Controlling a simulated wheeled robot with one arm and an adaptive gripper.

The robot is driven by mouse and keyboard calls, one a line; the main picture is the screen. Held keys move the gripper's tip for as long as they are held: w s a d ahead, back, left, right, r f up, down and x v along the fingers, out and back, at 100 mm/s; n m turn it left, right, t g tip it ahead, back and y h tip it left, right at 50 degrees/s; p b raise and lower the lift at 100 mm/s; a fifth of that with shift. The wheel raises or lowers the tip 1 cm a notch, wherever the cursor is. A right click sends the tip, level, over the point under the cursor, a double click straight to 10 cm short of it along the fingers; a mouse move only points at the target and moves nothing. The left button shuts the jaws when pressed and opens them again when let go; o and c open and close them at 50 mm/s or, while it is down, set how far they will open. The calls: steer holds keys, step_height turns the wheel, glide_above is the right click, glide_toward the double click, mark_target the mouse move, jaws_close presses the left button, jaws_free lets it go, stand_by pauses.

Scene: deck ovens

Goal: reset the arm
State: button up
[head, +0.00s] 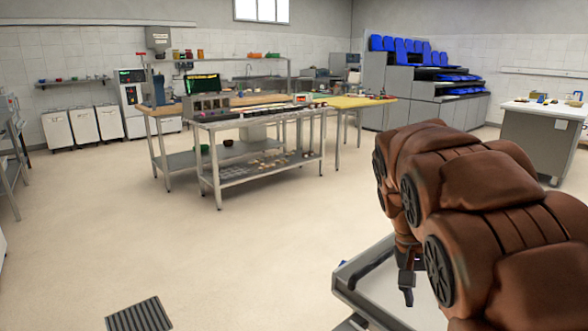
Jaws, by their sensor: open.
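My brown jointed arm fills the right side of the head view, folded close to the camera. My gripper (406,283) hangs at its end, dark and small, pointing down in front of a pale tray-like surface with a grey rim (345,276). The gripper is open and I see nothing between its fingers. Part of it is hidden behind the arm.
A steel workbench (215,122) with a lower shelf stands ahead, left of centre. A grey counter (535,135) stands at the right, and blue-topped grey units (400,95) at the back. A floor grate (139,315) lies front left. The beige floor between is clear.

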steer(key=s+a+f+n+g+y, duration=0.1)
steer(key=s+a+f+n+y, duration=0.3)
steer(key=s, duration=0.9)
steer(key=s+a+f+n+h, duration=0.1)
steer(key=s+a+f, duration=0.35)
steer(key=s, duration=0.85)
steer(key=s+d+p+v, duration=0.1)
steer(key=s+p+v, duration=0.1)
steer(key=p+v, duration=0.7)
steer(key=s+d+p+v, duration=0.1)
steer(key=p+v, duration=0.8)
steer(key=shift+s+r+t+p, duration=0.3)
steer(key=shift+s+r+p, duration=0.05)
steer(key=shift+s+r, duration=0.15)
steer(key=shift+f, duration=0.1)
steer(key=shift+c, duration=0.2)
steer(key=shift+c, duration=0.5)
steer(key=shift+d, duration=0.2)
